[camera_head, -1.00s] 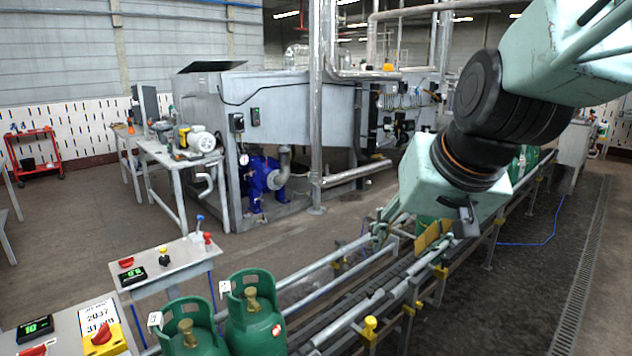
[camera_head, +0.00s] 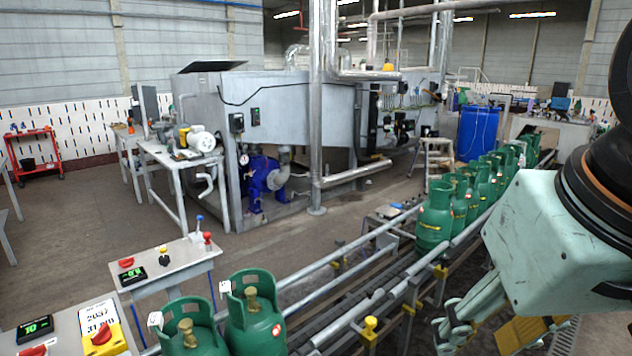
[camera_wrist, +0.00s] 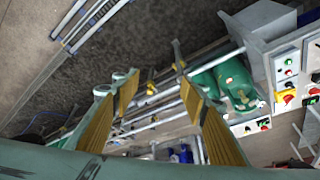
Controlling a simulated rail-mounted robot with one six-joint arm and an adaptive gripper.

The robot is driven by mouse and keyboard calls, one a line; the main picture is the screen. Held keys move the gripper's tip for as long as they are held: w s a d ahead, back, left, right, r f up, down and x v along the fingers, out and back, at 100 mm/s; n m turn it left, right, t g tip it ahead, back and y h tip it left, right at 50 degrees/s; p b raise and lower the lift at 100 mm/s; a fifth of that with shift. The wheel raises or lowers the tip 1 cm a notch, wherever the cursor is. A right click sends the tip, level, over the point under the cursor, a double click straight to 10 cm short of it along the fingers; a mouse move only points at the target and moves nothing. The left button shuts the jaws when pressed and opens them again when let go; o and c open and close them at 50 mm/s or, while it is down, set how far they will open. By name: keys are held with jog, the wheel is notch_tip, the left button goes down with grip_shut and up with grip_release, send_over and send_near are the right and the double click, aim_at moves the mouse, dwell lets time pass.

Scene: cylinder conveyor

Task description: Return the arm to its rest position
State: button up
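My gripper (camera_head: 482,335) is at the lower right of the head view, to the right of the conveyor, partly cut off by the bottom edge. In the wrist view its two yellow-padded fingers (camera_wrist: 158,82) stand apart with nothing between them. The green wrist housing (camera_head: 545,245) of my arm fills the right side of the head view. Green gas cylinders (camera_head: 434,215) stand upright in a row on the conveyor (camera_head: 355,290), apart from my gripper.
Two green cylinders (camera_head: 254,315) stand at the bottom left; green cylinders also show in the wrist view (camera_wrist: 235,85). Control tables (camera_head: 170,262) with buttons stand left of them. A metal pipe (camera_head: 317,110) rises mid-view. A blue drum (camera_head: 478,133) stands beyond the conveyor.

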jog(key=shift+s+d+f, duration=0.1)
jog(key=shift+s+d, duration=0.1)
jog(key=shift+s, duration=0.7)
jog(key=shift+s+d+f, duration=0.15)
jog(key=shift+s, duration=0.7)
jog(key=shift+s+d+f, duration=0.1)
jog(key=shift+s+d, duration=0.1)
jog(key=shift+s, duration=0.7)
